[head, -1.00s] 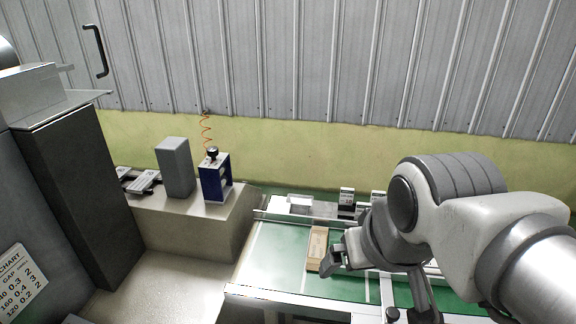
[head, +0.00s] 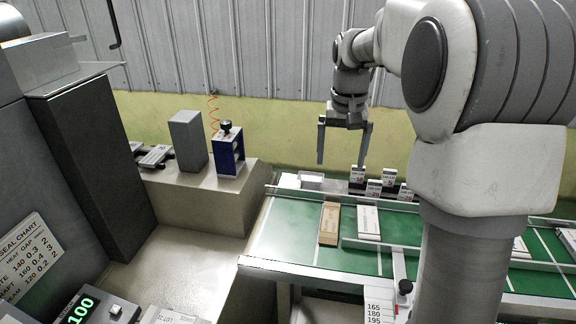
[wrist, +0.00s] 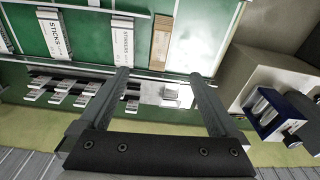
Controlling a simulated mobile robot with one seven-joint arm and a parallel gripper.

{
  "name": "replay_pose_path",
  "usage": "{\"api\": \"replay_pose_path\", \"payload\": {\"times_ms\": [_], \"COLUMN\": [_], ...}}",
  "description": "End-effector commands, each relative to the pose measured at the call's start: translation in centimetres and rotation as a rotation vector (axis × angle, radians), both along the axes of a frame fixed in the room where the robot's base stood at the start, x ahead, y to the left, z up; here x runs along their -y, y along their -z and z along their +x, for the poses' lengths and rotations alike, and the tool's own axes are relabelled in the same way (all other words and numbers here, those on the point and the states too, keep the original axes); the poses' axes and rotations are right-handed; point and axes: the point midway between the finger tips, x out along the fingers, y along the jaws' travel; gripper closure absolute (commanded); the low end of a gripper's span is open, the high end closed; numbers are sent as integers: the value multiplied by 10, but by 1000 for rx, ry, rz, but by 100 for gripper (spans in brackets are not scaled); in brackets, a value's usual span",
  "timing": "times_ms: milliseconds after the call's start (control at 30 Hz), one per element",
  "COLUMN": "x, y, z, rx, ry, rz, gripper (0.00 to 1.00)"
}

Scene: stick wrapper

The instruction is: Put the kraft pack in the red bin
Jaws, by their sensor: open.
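The kraft pack (head: 329,223) is a flat brown pack lying on the green table, left of a white pack. It also shows in the wrist view (wrist: 161,42), at the top middle. My gripper (head: 341,165) is open and empty, fingers pointing down, raised above the rear of the table and beyond the kraft pack. In the wrist view my two fingers (wrist: 158,74) are wide apart with nothing between them. No red bin shows in either view.
A white pack (head: 369,222) lies right of the kraft pack. Small labelled cards (head: 374,188) stand along the table's rear rail. A blue stand (head: 228,155) and a grey block (head: 187,141) are on the beige ledge at left. A metal rail (head: 384,248) runs along the table's front.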

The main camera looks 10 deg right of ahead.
Motion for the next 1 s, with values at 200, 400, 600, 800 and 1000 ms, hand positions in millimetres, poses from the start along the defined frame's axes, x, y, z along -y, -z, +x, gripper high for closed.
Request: {"api": "replay_pose_path", "payload": {"times_ms": [200,400,600,800,1000], "x": [24,32,32,31,31], "y": [42,57,87,131,166], "z": [37,47,47,46,46], "rx": [-68,-88,-93,-93,-92], "ry": [58,78,79,79,79], "rz": [22,29,31,31,29], "gripper": [3,3,3,3,3]}}
